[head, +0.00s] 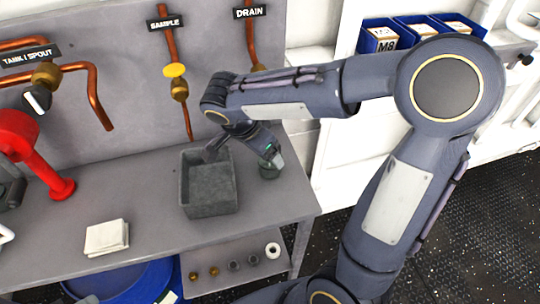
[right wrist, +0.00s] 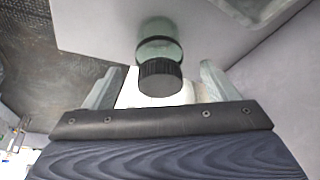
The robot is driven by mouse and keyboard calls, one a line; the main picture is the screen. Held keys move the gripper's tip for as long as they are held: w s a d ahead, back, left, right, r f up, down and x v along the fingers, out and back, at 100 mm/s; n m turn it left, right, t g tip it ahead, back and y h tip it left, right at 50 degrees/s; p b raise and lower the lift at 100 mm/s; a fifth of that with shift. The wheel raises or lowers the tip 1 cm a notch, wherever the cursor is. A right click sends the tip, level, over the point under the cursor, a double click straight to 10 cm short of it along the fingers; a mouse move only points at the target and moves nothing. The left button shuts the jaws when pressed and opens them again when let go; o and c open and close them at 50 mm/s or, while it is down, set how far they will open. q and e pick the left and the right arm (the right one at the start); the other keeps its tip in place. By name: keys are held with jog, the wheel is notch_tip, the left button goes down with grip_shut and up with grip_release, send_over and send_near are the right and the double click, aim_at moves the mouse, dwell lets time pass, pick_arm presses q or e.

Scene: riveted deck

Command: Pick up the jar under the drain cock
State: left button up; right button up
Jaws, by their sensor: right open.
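The jar (head: 269,170) stands on the grey bench near its right end, below the pipe under the DRAIN sign (head: 249,12). Only a small greenish part shows in the head view; my right arm covers the rest. In the right wrist view the jar (right wrist: 160,50) is greenish glass with a black ribbed lid (right wrist: 159,78) facing the camera. My right gripper (right wrist: 159,82) is open, a finger on either side of the lid with gaps on both sides. The drain cock is mostly hidden behind my right arm. My left gripper is not in view.
A grey open bin (head: 210,207) stands just left of the jar. The sample pipe with a yellow-handled valve (head: 175,71) hangs behind it. A red pump-like fixture (head: 35,150) and pale cloth stack (head: 106,238) are further left. The bench's right edge is close to the jar.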

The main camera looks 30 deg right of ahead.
aim_at(268, 161)
jog(key=x, duration=0.6)
jog(key=shift+s+a+f, duration=0.1)
jog(key=shift+f, duration=0.1)
jog(key=shift+c, duration=0.3)
jog(key=c, duration=1.1)
